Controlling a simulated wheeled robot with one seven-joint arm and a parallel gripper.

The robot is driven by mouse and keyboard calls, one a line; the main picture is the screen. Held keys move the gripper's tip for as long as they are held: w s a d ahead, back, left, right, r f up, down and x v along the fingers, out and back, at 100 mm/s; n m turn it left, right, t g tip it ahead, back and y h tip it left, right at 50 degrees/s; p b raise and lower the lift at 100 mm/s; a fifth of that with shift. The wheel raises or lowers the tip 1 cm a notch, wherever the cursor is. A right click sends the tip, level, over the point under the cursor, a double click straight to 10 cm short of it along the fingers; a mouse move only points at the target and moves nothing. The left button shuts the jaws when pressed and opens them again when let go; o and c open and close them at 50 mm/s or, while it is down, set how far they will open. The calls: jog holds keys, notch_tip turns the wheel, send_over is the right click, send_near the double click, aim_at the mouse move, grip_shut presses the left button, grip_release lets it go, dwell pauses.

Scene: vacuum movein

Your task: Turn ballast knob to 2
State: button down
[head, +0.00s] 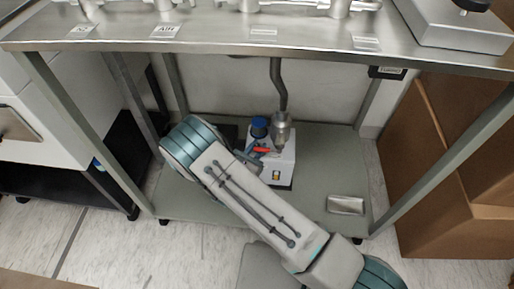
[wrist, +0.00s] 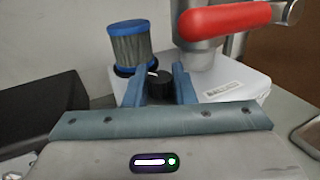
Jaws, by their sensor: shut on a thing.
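The ballast knob (wrist: 159,85) is a small black knob with a pale mark on its top, on the white pump. In the wrist view the two blue fingers of my gripper (wrist: 160,92) stand on either side of it and are shut on it. Any numbers around the knob are hidden or too small to read. In the head view the white pump (head: 284,172) stands on the lower shelf, with my arm in front of it. The knob is hidden there.
A blue-capped filter (wrist: 131,45) stands just behind the knob, left of it. A red lever (wrist: 226,20) on a metal fitting is behind right. A metal pipe (head: 277,85) rises from the pump. The tabletop (head: 220,33) overhangs the shelf (head: 195,205). Brown boxes (head: 450,160) stand at right.

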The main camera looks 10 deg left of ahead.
jog(key=shift+m+h, duration=0.3)
jog(key=shift+h, duration=0.1)
jog(key=c, duration=1.3)
grip_release()
jog(key=shift+o, duration=0.2)
jog(key=shift+s, duration=0.1)
jog(key=p+v, duration=0.3)
jog(key=v, duration=1)
jog(key=shift+s+a+r, duration=0.15)
jog(key=shift+s+a, duration=0.1)
